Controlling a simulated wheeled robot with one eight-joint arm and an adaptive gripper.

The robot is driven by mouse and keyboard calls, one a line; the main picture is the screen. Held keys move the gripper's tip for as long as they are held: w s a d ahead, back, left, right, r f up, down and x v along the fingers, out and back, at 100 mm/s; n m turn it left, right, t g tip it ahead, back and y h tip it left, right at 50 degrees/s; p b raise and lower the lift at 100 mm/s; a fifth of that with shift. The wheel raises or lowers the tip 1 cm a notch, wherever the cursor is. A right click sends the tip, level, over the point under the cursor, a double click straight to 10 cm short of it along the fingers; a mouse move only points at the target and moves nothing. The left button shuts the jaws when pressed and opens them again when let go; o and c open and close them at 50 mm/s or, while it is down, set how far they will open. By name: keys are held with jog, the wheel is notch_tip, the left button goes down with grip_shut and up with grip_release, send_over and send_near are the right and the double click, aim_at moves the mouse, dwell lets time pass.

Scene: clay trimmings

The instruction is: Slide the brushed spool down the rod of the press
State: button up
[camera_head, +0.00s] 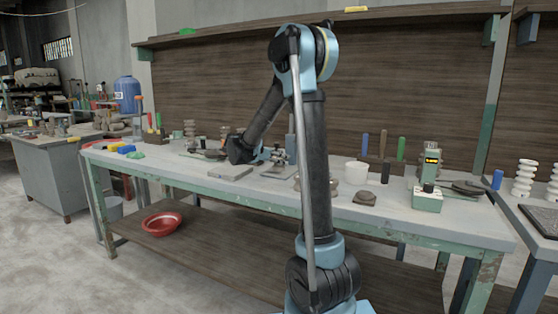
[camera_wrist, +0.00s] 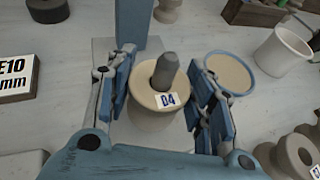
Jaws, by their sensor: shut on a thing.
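A cream spool (camera_wrist: 150,103) with a "04" label sits between the fingers of my gripper (camera_wrist: 160,95) in the wrist view. My gripper is shut on it, one blue pad on each side. A dark grey rod (camera_wrist: 165,68) stands up through the spool's middle, so the spool is around the rod. The press's blue column (camera_wrist: 131,22) rises just behind, over a pale grey base plate (camera_wrist: 103,47). The spool's underside and its gap to the plate are hidden. In the head view, my gripper (camera_head: 268,155) is small over the bench, and the spool cannot be made out.
A blue-rimmed round dish (camera_wrist: 229,57) lies close to the right finger, with a white cup (camera_wrist: 283,50) beyond. Other spools (camera_wrist: 297,152) stand at lower right and at the top. A label block (camera_wrist: 16,72) lies at left. The bench (camera_head: 430,222) is crowded.

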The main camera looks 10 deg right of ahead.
jog(key=shift+f, duration=0.6)
dwell(0.4)
jog(key=o, duration=1.3)
